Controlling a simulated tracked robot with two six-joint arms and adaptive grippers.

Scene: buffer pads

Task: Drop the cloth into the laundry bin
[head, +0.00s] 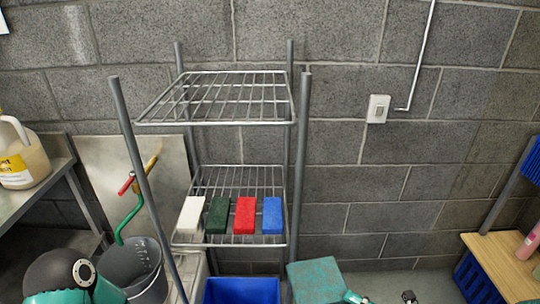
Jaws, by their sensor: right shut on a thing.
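A teal, speckled, flat-faced piece (316,281), which looks like the cloth, shows at the bottom edge, right of centre. My right gripper (355,297) is at its lower right side and is shut on it; most of the gripper is cut off by the picture's edge. A blue open-topped bin (241,291) stands just left of the cloth, below the wire rack, its lower part out of view. I cannot tell for sure that it is the laundry bin. My left gripper is not in view.
A wire rack (219,123) stands behind, with white, green, red and blue blocks on its lower shelf. A grey bucket (134,272) is at the left. A wooden-topped bench (497,257) with a blue crate (477,281) below is at the right.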

